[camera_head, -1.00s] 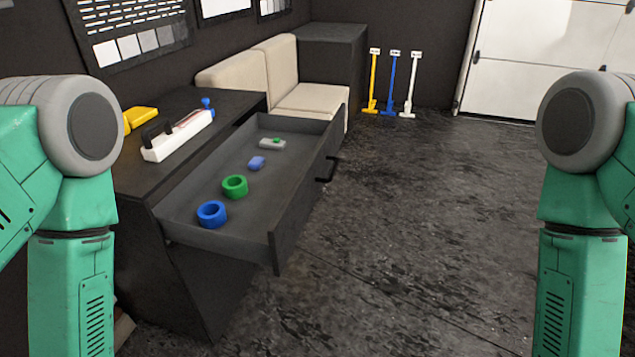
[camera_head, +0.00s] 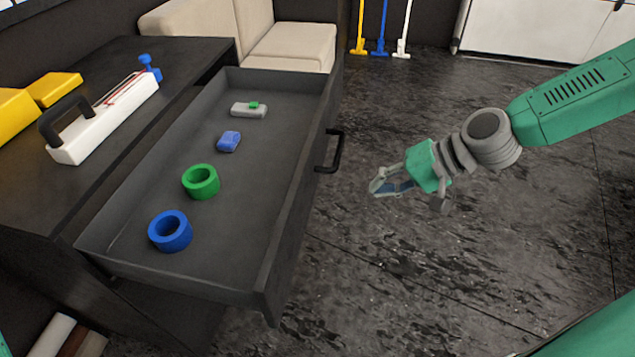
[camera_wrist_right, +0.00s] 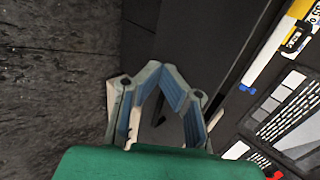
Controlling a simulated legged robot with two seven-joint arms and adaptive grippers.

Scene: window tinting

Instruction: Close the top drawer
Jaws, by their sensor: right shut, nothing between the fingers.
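The top drawer (camera_head: 270,235) of the dark cabinet (camera_head: 75,190) is pulled far out, with its inside exposed. Its black bar handle (camera_head: 338,150) is on the outer front face. My right gripper (camera_head: 374,188) is shut and empty, to the right of the handle and apart from it. In the right wrist view the fingertips (camera_wrist_right: 158,66) meet, with dark cabinet surfaces beyond them. My left gripper is not in view.
The drawer holds a blue ring (camera_head: 170,231), a green ring (camera_head: 201,182), a small blue item (camera_head: 229,141) and a grey item (camera_head: 248,110). A white tool (camera_head: 105,118) lies on the cabinet top. The floor (camera_head: 430,270) right of the drawer is clear.

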